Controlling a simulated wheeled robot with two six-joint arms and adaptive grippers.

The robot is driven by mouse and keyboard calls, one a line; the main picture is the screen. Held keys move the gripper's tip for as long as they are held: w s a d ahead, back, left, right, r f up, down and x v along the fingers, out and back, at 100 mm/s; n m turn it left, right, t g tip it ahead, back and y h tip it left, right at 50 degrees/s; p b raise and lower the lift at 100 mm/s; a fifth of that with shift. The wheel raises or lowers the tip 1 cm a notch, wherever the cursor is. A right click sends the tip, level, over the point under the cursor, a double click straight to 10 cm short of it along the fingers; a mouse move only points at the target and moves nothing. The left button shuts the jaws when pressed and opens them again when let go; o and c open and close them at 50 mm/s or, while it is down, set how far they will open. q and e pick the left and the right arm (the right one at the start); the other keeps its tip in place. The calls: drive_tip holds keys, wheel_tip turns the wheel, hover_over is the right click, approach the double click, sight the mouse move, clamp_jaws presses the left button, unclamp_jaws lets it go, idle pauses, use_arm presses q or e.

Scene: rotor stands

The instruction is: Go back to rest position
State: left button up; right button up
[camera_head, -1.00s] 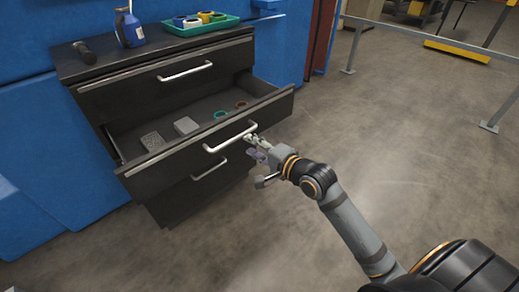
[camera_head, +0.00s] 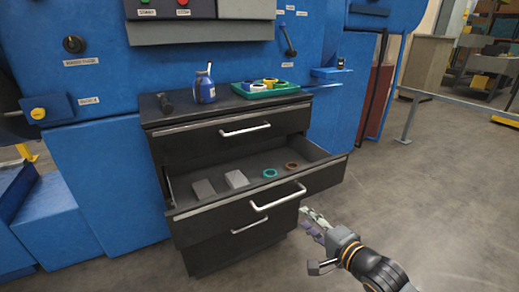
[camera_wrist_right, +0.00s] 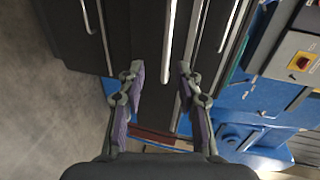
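My right gripper (camera_head: 314,222) is just right of the open drawer's handle (camera_head: 278,198) in the head view, apart from it. In the right wrist view my right gripper (camera_wrist_right: 158,85) has its two fingers spread with nothing held between them. The black drawer cabinet (camera_head: 210,258) stands against the blue machine, its middle drawer (camera_head: 215,208) pulled out. My left gripper is not in view.
In the open drawer lie two grey blocks, a green ring (camera_head: 270,174) and a brown ring (camera_head: 291,166). Floor to the right is clear.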

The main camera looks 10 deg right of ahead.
drive_tip(key=s+d+f+n+g+h, duration=0.2)
drive_tip(key=s+f+n+g, duration=0.25)
drive_tip(key=f, duration=0.55)
drive_tip(key=s+d+f+n+g+h, duration=0.25)
drive_tip(key=s+f, duration=0.25)
drive_tip(key=f, duration=0.6)
drive_tip(key=s+f+n+g+p, duration=0.65)
drive_tip(key=s+f+p, duration=0.35)
drive_tip(key=s+f, duration=0.3)
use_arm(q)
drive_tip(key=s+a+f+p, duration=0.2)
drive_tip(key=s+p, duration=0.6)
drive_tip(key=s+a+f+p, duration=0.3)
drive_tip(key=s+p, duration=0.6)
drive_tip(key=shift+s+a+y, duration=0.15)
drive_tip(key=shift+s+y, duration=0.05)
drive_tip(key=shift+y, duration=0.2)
use_arm(e)
drive_tip(key=s+d+f+h, duration=0.1)
drive_tip(key=s+d, duration=0.2)
drive_tip(key=s, duration=1.4)
drive_tip(key=shift+s, duration=0.4)
drive_tip(key=shift+n, duration=0.25)
